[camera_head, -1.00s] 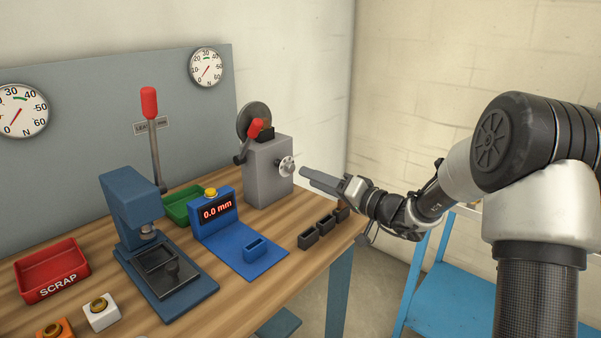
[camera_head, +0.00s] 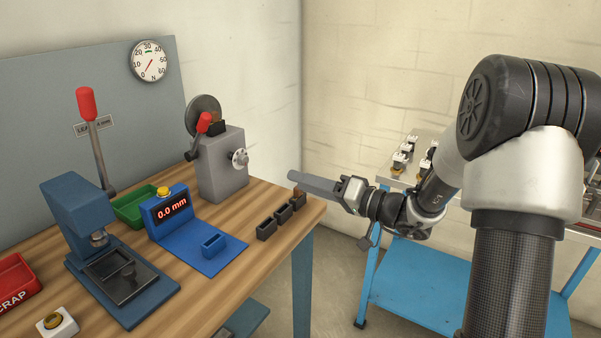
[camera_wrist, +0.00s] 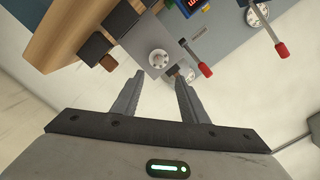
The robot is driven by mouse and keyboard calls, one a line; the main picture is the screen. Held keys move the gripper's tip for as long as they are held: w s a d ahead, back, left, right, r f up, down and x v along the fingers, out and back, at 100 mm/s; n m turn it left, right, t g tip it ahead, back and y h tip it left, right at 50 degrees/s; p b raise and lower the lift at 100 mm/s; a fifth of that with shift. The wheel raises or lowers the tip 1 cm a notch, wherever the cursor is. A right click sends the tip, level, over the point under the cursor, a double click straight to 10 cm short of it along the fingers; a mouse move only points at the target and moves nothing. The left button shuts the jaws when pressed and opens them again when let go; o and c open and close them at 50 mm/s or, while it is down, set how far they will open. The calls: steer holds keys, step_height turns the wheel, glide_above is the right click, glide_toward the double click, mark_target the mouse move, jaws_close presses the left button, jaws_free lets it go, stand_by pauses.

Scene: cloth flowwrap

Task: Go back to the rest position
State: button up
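My gripper (camera_head: 318,184) is beyond the right end of the wooden bench, held roughly level in the air and pointing left toward the bench. In the wrist view my gripper (camera_wrist: 155,85) shows two grey fingers spread apart with nothing between them. The fingers touch nothing that I can see.
The wooden bench (camera_head: 255,215) holds a grey machine (camera_head: 222,165) with a red lever, a blue gauge stand (camera_head: 170,210), a blue press (camera_head: 85,225) and several small dark holders (camera_head: 283,212). A blue trolley (camera_head: 420,285) stands behind my arm. Open floor lies between.

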steer(key=s+a+r+n+g+h, duration=0.1)
steer(key=s+a+g+h, duration=0.2)
steer(key=s, duration=0.7)
steer(key=s+a+n+g+h, duration=0.15)
steer(key=s+a+g, duration=0.3)
steer(key=s, duration=0.45)
steer(key=s+d+r+m+t+h, duration=0.2)
steer(key=s+d+m+t+h, duration=0.1)
steer(key=s+d+h, duration=0.85)
step_height(320, 180, up, 26)
steer(key=d+y+p, duration=0.1)
steer(key=d+p, duration=0.1)
steer(key=p, duration=2.4)
steer(key=shift+s+d+r+g+y, duration=0.15)
steer(key=shift+s+d+g+y, duration=0.05)
steer(key=shift+g+y, duration=0.2)
